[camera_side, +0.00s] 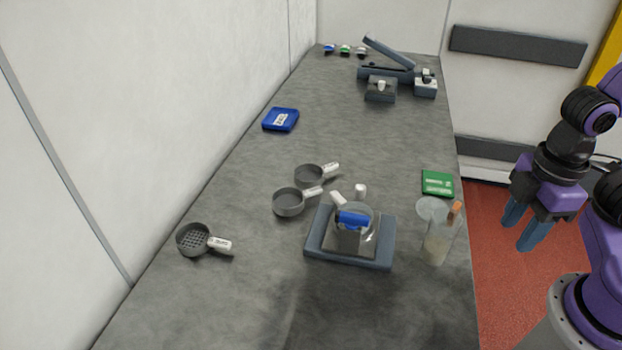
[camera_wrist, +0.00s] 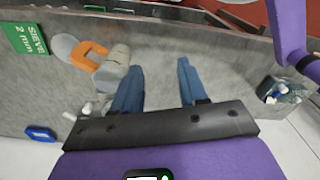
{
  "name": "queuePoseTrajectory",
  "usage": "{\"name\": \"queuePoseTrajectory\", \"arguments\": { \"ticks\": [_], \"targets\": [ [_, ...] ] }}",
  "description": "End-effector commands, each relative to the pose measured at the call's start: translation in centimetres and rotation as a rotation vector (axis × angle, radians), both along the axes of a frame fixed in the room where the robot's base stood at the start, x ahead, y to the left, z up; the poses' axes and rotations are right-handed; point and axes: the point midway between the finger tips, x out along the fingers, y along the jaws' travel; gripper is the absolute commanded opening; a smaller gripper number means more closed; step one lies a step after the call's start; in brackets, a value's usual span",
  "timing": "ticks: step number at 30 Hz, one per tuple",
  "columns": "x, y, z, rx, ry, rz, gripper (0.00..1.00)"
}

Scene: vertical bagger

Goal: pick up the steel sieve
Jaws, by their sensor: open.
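The steel sieve (camera_side: 192,240) is a round grey pan with a perforated bottom. It lies flat at the table's left side in the side view, its white-labelled handle (camera_side: 220,244) pointing right. I cannot make it out in the wrist view. My gripper (camera_side: 517,235) has blue fingers and hangs off the table's right edge, far from the sieve, with the scale and jar between them. In the wrist view the fingers (camera_wrist: 160,66) are apart with nothing between them.
Two solid-bottomed pans (camera_side: 289,202) (camera_side: 311,176) lie behind the scale (camera_side: 383,254), which carries a clear vessel. A clear jar (camera_side: 440,245) stands near the right edge by a green card (camera_side: 437,183). A blue card (camera_side: 281,119) lies farther back, before a sealer-like device (camera_side: 385,73).

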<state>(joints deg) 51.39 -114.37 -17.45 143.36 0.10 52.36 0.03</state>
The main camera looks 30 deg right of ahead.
Motion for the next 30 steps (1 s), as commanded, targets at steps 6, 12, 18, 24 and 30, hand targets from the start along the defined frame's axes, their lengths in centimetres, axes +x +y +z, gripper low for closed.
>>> {"name": "queuePoseTrajectory", "arguments": {
  "ticks": [6, 12, 18, 24, 30],
  "targets": [
    [0.0, 0.0, 0.0, 0.000, 0.000, 0.000, 0.34],
    [0.0, 0.0, 0.0, 0.000, 0.000, 0.000, 0.34],
    [2.0, 1.6, 0.7, -0.002, -0.002, 0.044, 0.34],
    [7.8, 5.5, 2.1, -0.010, -0.004, 0.178, 0.34],
    [14.4, 9.0, 3.2, -0.017, -0.007, 0.330, 0.34]
  ]
}}
